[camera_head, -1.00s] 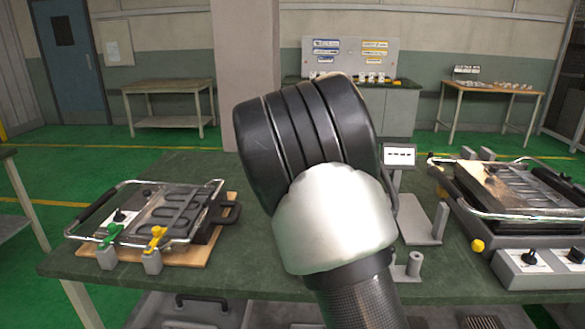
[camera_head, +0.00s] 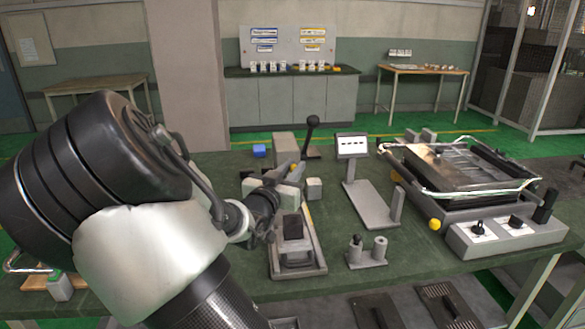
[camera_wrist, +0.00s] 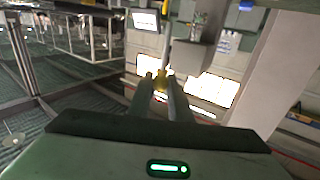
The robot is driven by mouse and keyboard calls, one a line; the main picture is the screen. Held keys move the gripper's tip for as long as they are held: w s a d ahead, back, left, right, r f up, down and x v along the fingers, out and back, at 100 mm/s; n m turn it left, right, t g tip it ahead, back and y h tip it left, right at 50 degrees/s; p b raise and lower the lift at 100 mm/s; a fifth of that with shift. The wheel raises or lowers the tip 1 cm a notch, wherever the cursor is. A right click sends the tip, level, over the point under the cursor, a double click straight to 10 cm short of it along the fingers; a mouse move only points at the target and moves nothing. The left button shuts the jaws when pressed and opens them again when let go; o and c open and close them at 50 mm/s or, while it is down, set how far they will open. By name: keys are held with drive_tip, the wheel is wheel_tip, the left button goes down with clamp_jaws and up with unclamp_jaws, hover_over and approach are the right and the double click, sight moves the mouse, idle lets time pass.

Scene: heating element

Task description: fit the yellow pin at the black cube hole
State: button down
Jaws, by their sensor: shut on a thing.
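My gripper (camera_head: 292,174) reaches over the middle of the table in the head view. In the wrist view its two fingers (camera_wrist: 161,82) are closed around the yellow pin (camera_wrist: 163,73), and a thin metal shaft extends beyond the yellow part. In the head view the pin is too small to make out. A black cube (camera_head: 293,227) sits on a grey metal fixture below and close to the gripper. Its hole cannot be made out, and I cannot tell whether the pin touches anything. A light grey block (camera_head: 314,188) stands just right of the fingers and appears apart from them.

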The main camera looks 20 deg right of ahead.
idle(0.3)
drive_tip(key=b, duration=0.4)
hover_over(292, 222)
drive_tip(key=shift+w+d+f, duration=0.1)
drive_tip(key=shift+w+f, duration=0.05)
drive_tip(key=shift+f, duration=1.3)
drive_tip(key=shift+w+d+f, duration=0.1)
drive_tip(key=shift+w+f, duration=0.05)
drive_tip(key=shift+f, duration=1.3)
drive_tip(key=shift+p, duration=0.35)
drive_tip(key=shift+f+b, duration=2.75)
drive_tip(key=shift+f, duration=0.85)
drive_tip(key=c, duration=1.5)
unclamp_jaws()
drive_tip(key=shift+c, duration=0.2)
drive_tip(key=shift+a, duration=0.1)
drive_tip(key=p+v, duration=0.4)
drive_tip(key=v, duration=1.3)
drive_tip(key=shift+s+r, duration=0.1)
drive_tip(key=shift+s, duration=0.05)
